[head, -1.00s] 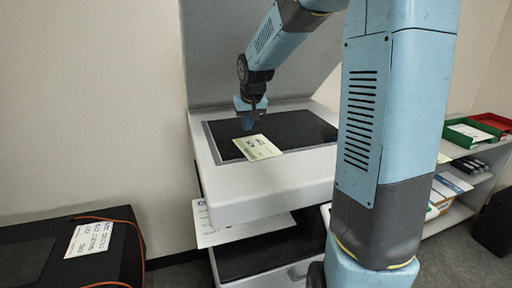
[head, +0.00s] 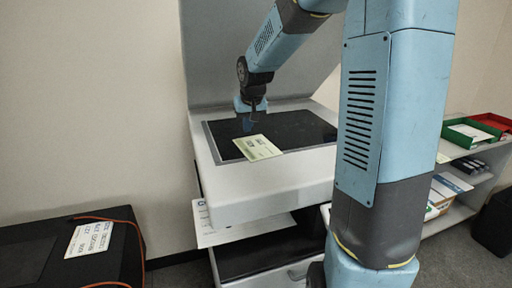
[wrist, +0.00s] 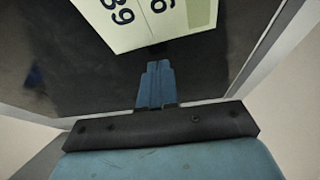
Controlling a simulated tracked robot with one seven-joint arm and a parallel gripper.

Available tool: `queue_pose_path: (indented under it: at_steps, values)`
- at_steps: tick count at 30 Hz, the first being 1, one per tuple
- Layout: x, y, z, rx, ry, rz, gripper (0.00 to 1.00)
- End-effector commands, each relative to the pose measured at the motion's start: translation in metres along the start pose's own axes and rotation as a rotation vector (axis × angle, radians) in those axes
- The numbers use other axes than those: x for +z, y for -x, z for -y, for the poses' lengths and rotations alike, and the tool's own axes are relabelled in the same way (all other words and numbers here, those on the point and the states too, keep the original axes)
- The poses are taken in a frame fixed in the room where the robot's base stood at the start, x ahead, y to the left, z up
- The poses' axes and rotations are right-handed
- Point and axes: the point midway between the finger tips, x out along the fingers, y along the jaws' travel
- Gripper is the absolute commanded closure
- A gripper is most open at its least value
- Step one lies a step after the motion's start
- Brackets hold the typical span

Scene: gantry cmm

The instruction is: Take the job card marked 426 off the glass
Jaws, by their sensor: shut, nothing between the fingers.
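A pale yellow-green card (head: 258,147) lies on the dark glass (head: 305,129) of the scanner, near its front edge and slightly overhanging the frame. In the wrist view the card (wrist: 140,22) shows at the top, with large dark digits partly cut off; I cannot read its full number. My gripper (head: 248,124) is over the glass just behind the card. In the wrist view its blue fingers (wrist: 156,75) are together, with nothing between them, pointing toward the card's near edge. I cannot tell whether the fingertips touch the glass.
The scanner's grey lid (head: 225,60) stands raised behind the glass. A black case (head: 40,252) with a card on it is at the lower left. A shelf at right holds green (head: 462,138) and red (head: 490,121) trays.

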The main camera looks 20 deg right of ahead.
Motion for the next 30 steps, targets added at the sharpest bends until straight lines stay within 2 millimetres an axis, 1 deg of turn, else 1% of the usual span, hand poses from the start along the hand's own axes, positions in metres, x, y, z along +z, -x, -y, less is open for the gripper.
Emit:
queue_pose_path:
  at_steps: [12,16,30]
  values:
    - [0.003,-0.006,0.000,0.000,0.000,0.001,1.00]
    - [0.004,-0.006,0.000,0.000,0.000,0.001,1.00]
    - [0.021,0.001,-0.001,0.001,-0.001,0.001,1.00]
